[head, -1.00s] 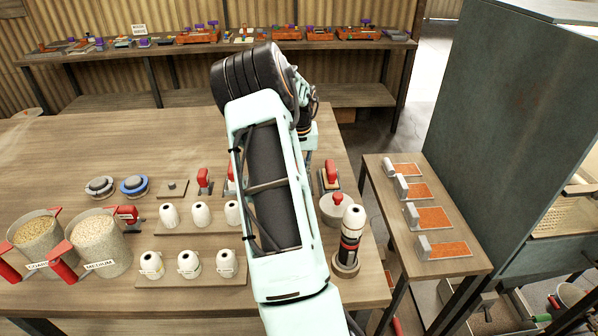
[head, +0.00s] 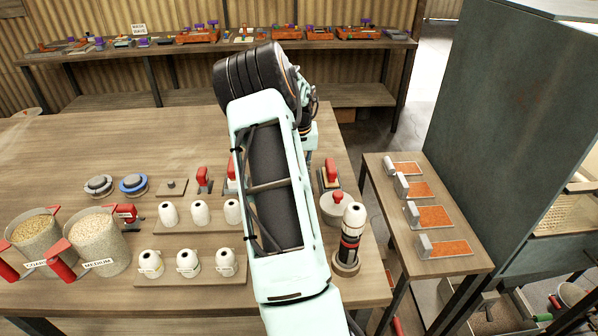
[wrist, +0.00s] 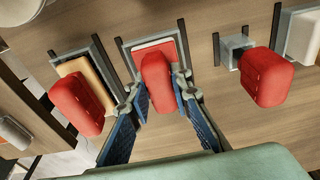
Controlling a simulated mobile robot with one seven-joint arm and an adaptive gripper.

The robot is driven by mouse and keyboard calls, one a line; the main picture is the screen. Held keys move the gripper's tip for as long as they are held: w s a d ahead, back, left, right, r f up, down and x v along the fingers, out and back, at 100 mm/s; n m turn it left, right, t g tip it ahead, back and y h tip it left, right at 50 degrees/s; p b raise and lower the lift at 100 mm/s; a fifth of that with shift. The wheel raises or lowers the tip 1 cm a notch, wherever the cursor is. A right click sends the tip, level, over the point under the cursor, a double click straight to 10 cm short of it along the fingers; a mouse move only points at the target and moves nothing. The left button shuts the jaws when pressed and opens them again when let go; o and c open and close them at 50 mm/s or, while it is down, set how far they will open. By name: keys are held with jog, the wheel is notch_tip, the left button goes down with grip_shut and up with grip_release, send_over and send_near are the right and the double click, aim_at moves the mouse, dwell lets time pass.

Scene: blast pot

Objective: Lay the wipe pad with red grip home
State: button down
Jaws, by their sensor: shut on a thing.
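In the wrist view, my gripper (wrist: 161,92) has its two blue-padded fingers on either side of a red grip (wrist: 157,80) and is shut on it. This grip belongs to the wipe pad (wrist: 152,46), whose white and red edge shows beyond it. The pad overlaps a grey-framed holder (wrist: 122,50) on the wooden table. I cannot tell whether the pad rests fully in the holder or sits slightly above it. In the head view my arm hides the gripper and the pad.
A red-gripped tool with a tan pad (wrist: 75,70) sits left in the wrist view; another red-gripped tool (wrist: 264,76) stands right, close by.

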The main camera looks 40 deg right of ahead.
jog(key=shift+f, duration=0.15)
jog(key=c, duration=1.7)
grip_release()
jog(key=shift+o, duration=0.2)
notch_tip(320, 180, up, 12)
jog(key=s+a, duration=0.1)
jog(key=shift+s, duration=0.2)
